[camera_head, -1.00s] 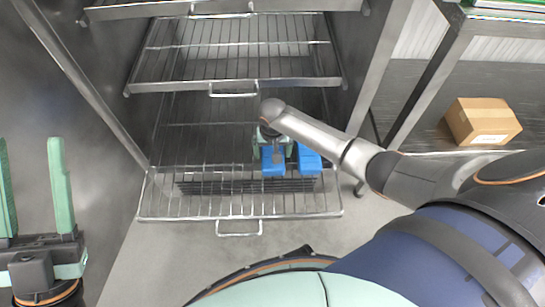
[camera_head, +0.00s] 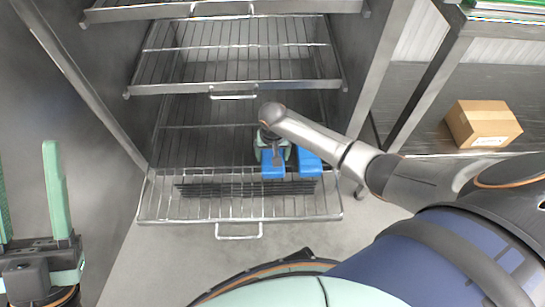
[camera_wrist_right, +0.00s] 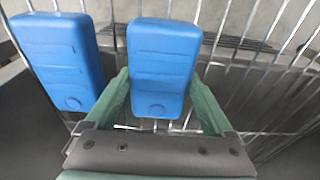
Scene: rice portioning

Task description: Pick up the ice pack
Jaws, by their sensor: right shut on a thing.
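Two blue ice packs lie side by side on the lowest pulled-out wire shelf (camera_head: 160,205). My right gripper (camera_head: 272,150) reaches down over the left one in the head view. In the wrist view, its green fingers (camera_wrist_right: 163,85) are shut on the sides of this ice pack (camera_wrist_right: 163,45), which also shows in the head view (camera_head: 272,168). I cannot tell any gap between it and the shelf wires. The other ice pack (camera_head: 309,163) lies beside it, at the left of the wrist view (camera_wrist_right: 60,55). My left gripper (camera_head: 26,170) is open and empty at the far left.
More wire shelves (camera_head: 235,88) with front handles sit above and behind the lowest one. Metal side walls flank them. A cardboard box (camera_head: 484,123) stands on a metal shelf at the right. The front of the lowest shelf is bare.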

